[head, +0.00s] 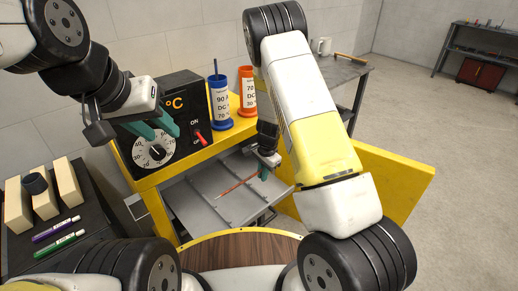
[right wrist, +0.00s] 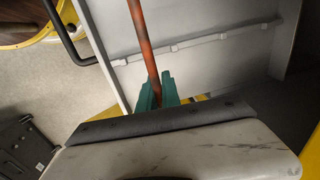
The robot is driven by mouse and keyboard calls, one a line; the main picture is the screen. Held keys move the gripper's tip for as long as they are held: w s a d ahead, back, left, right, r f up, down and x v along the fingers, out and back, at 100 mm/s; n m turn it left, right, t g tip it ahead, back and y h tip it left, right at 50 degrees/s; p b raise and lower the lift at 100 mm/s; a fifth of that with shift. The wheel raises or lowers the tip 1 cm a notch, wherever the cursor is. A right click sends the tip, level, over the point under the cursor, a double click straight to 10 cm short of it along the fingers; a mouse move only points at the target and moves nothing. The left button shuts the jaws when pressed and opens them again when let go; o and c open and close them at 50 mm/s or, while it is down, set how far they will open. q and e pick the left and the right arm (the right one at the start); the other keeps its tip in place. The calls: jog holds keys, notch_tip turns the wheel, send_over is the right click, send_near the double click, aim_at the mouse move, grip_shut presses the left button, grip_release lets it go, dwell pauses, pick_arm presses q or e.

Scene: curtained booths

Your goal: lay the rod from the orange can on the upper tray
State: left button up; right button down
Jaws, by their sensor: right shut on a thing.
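The orange can (head: 247,92) stands on the yellow top beside a blue can (head: 220,103); no rod shows above its rim. My right gripper (head: 264,172) is shut on a thin orange-red rod (head: 236,187), which also shows in the right wrist view (right wrist: 143,42) between its teal fingers (right wrist: 158,92). The rod extends left over the grey ribbed tray (head: 193,205); I cannot tell whether it touches it. My left gripper (head: 155,127) is open and empty in front of the dial panel.
The dial (head: 153,150) and a red lever (head: 200,138) are on the black panel. A yellow door (head: 395,185) stands open at the right. A dark bench (head: 60,250) at the left holds cream blocks, a dark cup and two markers.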

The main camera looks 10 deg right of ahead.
aim_at(264, 191)
jog(key=shift+f, duration=2.95)
jog(key=shift+s+d+f, duration=0.1)
jog(key=shift+s+f, duration=0.1)
jog(key=shift+f, duration=0.6)
jog(key=shift+s+d+f, duration=0.1)
jog(key=shift+s+f, duration=0.1)
jog(key=shift+f, duration=0.55)
jog(key=shift+w+a+f, duration=0.1)
jog(key=shift+a+f, duration=0.05)
jog(key=shift+a, duration=0.85)
jog(key=c, duration=1.6)
grip_release()
jog(key=shift+d, duration=0.45)
jog(key=shift+o, duration=0.6)
jog(key=shift+d, duration=0.4)
jog(key=shift+d+r, duration=0.15)
jog(key=shift+r, duration=0.05)
jog(key=shift+t, duration=0.4)
jog(key=r, duration=0.3)
jog(key=w+r, duration=0.1)
jog(key=r, duration=0.2)
jog(key=a+r, duration=0.1)
jog(key=r, duration=0.2)
jog(key=shift+w+r, duration=0.3)
jog(key=shift+w, duration=0.1)
jog(key=shift+a+r, duration=0.3)
jog(key=shift+r, duration=0.2)
jog(key=shift+w, duration=0.1)
